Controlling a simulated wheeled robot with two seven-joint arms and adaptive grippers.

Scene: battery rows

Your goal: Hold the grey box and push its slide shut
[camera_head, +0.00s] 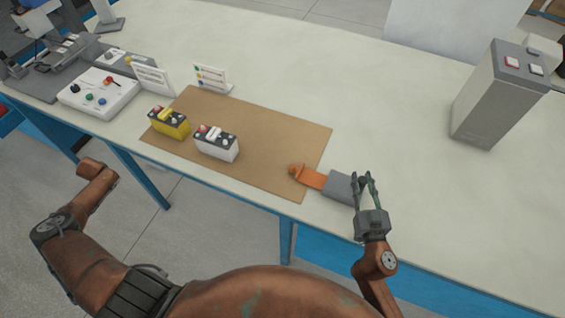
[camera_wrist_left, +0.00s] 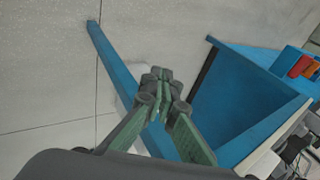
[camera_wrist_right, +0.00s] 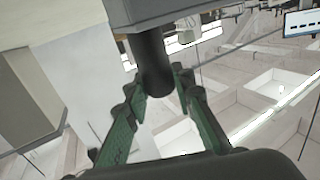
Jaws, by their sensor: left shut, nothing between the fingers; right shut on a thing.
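The grey box (camera_head: 340,187) is at the table's front edge, right of the brown mat. Its orange slide (camera_head: 312,177) sticks out to the left, with a round orange-brown knob (camera_head: 294,169) at the end. My right gripper (camera_head: 365,182) is at the box's right end. In the right wrist view my right gripper (camera_wrist_right: 160,92) is shut around a dark round handle (camera_wrist_right: 153,65) below the grey box (camera_wrist_right: 168,12). My left gripper (camera_wrist_left: 161,92) is shut and empty in the left wrist view, away from the box; the head view does not show its fingers.
A yellow battery (camera_head: 168,122) and a white battery (camera_head: 216,143) stand on the brown mat (camera_head: 265,165). Small label cards (camera_head: 211,78) and a white control panel (camera_head: 98,93) are behind and left. A tall grey box-shaped device (camera_head: 497,95) stands right. The table between is clear.

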